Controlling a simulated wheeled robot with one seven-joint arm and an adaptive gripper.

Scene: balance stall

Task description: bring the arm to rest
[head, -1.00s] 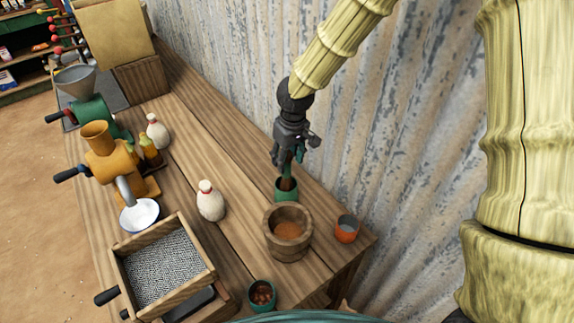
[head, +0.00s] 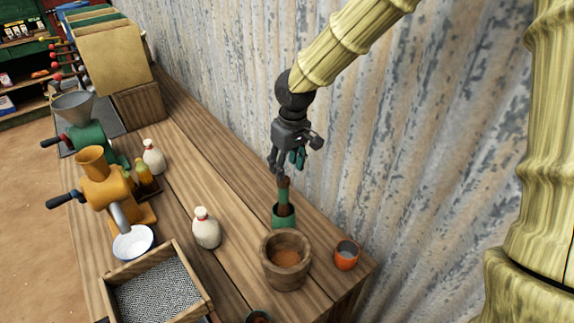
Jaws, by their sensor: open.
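My gripper (head: 283,172) is at the end of the bamboo-like arm, in front of the corrugated wall. It points down and its fingers are apart and empty. The fingers look clear of the handle, with a small gap.
A wooden mortar (head: 286,282) with brown powder and an orange cup (head: 346,256) stand near the bench's right end. White bottles (head: 207,232), a yellow grinder (head: 95,178), a bowl (head: 133,243) and a sieve box (head: 157,292) stand left. The corrugated wall (head: 400,140) is close behind.

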